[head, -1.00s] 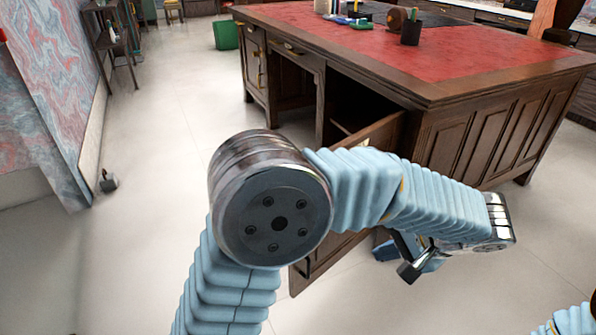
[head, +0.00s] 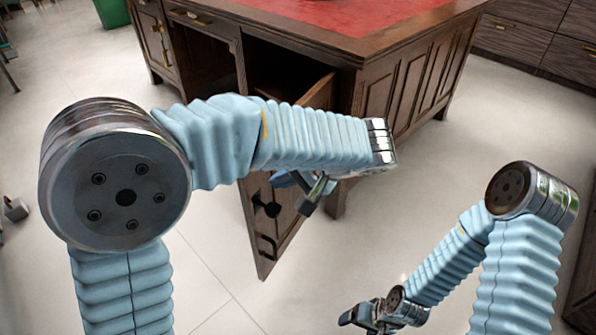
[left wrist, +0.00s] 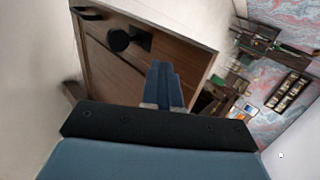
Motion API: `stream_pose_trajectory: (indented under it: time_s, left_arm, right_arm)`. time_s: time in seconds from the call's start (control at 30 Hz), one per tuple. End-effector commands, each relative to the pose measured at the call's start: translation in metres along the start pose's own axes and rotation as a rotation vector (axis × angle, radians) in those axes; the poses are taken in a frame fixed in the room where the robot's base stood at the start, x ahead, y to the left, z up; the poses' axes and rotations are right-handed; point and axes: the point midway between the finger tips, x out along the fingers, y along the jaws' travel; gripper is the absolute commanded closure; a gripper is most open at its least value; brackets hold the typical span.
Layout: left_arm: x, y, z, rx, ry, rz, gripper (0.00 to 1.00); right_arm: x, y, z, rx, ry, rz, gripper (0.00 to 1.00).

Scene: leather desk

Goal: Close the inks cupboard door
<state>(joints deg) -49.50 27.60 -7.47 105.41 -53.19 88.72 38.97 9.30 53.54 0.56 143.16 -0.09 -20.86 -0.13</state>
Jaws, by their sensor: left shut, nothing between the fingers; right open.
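The inks cupboard door (head: 287,222) stands open from the wooden desk (head: 350,52), with a black knob and a black handle on its face. The cupboard's dark opening (head: 285,70) shows left of the door. My left arm crosses in front of the door and hides its middle. My left gripper (head: 312,194) is shut and empty, close to the door's face in the head view; I cannot tell whether it touches. In the left wrist view the shut fingers (left wrist: 163,84) overlap the door (left wrist: 125,65). My right gripper (head: 358,314) is open, low and away from the door.
A green bin (head: 112,12) stands on the floor at the far left. Drawer units (head: 540,35) stand at the back right. The pale floor (head: 440,150) right of the door is clear. A small grey object (head: 15,209) lies at the left edge.

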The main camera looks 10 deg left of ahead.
Motion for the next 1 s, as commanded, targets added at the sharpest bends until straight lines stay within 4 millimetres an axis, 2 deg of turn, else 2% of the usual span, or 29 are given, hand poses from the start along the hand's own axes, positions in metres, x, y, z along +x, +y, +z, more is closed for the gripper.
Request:
stream_pose_trajectory:
  time_s: [0.07, 0.3, 1.0]
  left_arm:
    - [0.017, 0.0, 0.001, 0.001, -0.003, -0.001, 1.0]
    - [0.037, -0.023, 0.0, -0.001, -0.001, 0.001, 1.0]
    - [0.045, -0.03, 0.001, 0.013, 0.014, 0.0, 1.0]
  right_arm:
    - [0.002, 0.001, 0.0, 0.001, 0.001, 0.001, 0.2]
    - [-0.001, -0.001, 0.0, 0.0, 0.0, 0.0, 0.2]
    - [0.001, 0.0, 0.0, 0.0, 0.0, 0.0, 0.2]
